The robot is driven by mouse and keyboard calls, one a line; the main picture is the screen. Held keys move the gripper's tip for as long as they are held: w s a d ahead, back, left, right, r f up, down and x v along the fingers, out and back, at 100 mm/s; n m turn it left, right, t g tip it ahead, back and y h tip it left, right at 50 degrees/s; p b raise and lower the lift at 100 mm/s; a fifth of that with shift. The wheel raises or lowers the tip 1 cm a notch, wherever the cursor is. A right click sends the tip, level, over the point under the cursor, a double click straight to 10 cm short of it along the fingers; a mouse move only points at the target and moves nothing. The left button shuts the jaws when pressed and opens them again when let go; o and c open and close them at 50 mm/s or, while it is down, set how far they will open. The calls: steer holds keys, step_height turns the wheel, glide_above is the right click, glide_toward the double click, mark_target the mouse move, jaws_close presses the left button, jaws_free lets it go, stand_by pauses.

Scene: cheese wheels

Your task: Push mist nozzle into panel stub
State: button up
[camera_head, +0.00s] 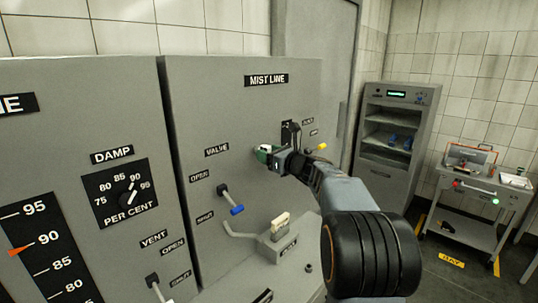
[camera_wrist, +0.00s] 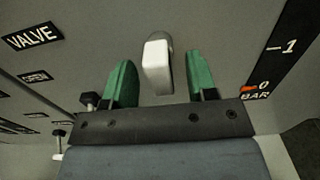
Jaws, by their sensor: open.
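A pale, rounded block, which looks like the mist nozzle (camera_wrist: 158,66), sits at the panel face between my green fingers in the wrist view. A grey round collar, perhaps the panel stub (camera_wrist: 164,41), shows behind it; I cannot tell how deep the block sits. In the head view the pale block (camera_head: 264,148) shows at my fingertips, below the MIST LINE label. My gripper (camera_wrist: 160,75) is open, with a finger on either side of the block and gaps on both sides. It also shows in the head view (camera_head: 267,155), partly hiding the stub.
A blue-tipped valve lever (camera_head: 237,210) is below left of my gripper. A cream piece (camera_head: 280,225) stands on a grey ledge block below. A pressure gauge scale (camera_wrist: 275,65) lies right of my fingers. A shelf cabinet (camera_head: 398,140) and cart (camera_head: 480,190) stand at right.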

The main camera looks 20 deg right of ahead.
steer(key=b+v, duration=0.3)
steer(key=v, duration=1)
steer(key=shift+s+b, duration=0.35)
steer(key=shift+b, duration=0.05)
steer(key=shift+d, duration=0.1)
